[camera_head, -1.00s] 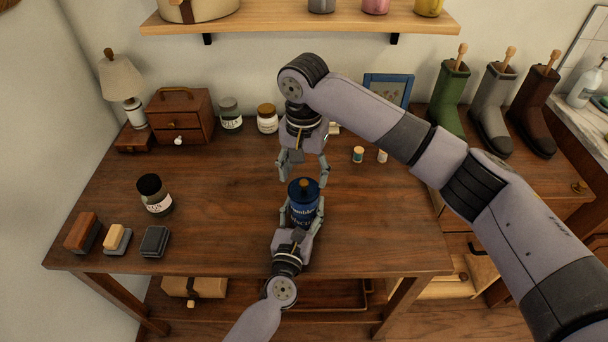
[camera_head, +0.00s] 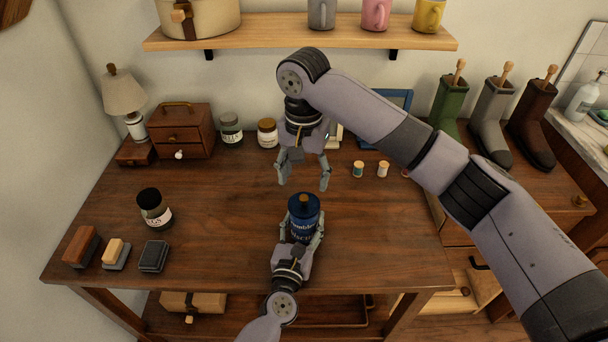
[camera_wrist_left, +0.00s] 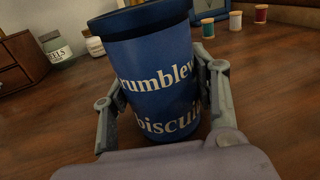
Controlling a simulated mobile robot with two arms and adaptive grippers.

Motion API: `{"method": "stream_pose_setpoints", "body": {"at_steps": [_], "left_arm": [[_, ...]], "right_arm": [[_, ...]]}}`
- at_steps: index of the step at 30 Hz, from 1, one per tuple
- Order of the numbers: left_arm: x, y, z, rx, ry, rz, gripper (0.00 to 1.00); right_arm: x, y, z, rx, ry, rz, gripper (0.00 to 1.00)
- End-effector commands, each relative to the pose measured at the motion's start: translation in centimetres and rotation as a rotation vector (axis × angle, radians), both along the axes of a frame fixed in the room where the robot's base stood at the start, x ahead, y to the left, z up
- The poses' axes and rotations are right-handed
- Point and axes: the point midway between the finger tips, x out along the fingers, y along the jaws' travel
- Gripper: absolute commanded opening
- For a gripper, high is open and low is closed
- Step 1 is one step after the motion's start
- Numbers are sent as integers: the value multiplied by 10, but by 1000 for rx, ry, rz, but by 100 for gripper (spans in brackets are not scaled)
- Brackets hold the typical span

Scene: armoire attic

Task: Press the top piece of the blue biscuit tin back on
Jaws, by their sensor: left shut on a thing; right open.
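The blue biscuit tin (camera_head: 303,230) stands upright near the front middle of the table. Whether the lid is fully seated I cannot tell. My left gripper (camera_head: 302,243) is shut on the tin's body from the front, one finger on each side. My right gripper (camera_head: 304,186) is open and empty, pointing down just above and behind the lid.
A dark jar (camera_head: 154,208) and several brushes or blocks (camera_head: 116,253) lie at left. A small drawer chest (camera_head: 182,130), two jars (camera_head: 267,133) and thread spools (camera_head: 383,169) stand at the back. Boots (camera_head: 492,115) are at right. Table room beside the tin is clear.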

Motion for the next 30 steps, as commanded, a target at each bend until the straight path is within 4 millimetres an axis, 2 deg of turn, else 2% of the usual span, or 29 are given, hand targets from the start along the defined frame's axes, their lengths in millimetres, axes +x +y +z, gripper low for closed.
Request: {"method": "stream_pose_setpoints", "body": {"at_steps": [1, 2, 12, 23, 26, 30], "left_arm": [[0, 0, 0, 0, 1, -1, 31], [0, 0, 0, 0, 1, -1, 55], [0, 0, 0, 0, 0, 0, 77], [-4, 1, -1, 0, 1, 0, 77], [-15, 4, -1, 0, 2, 0, 77], [-42, 11, -2, 2, 4, 0, 77]], "right_arm": [[0, 0, 0, 0, 0, 0, 60], [0, 0, 0, 0, 0, 0, 60], [0, 0, 0, 0, 0, 0, 60], [0, 0, 0, 0, 0, 0, 60], [0, 0, 0, 0, 0, 0, 60], [0, 0, 0, 0, 0, 0, 60]]}}
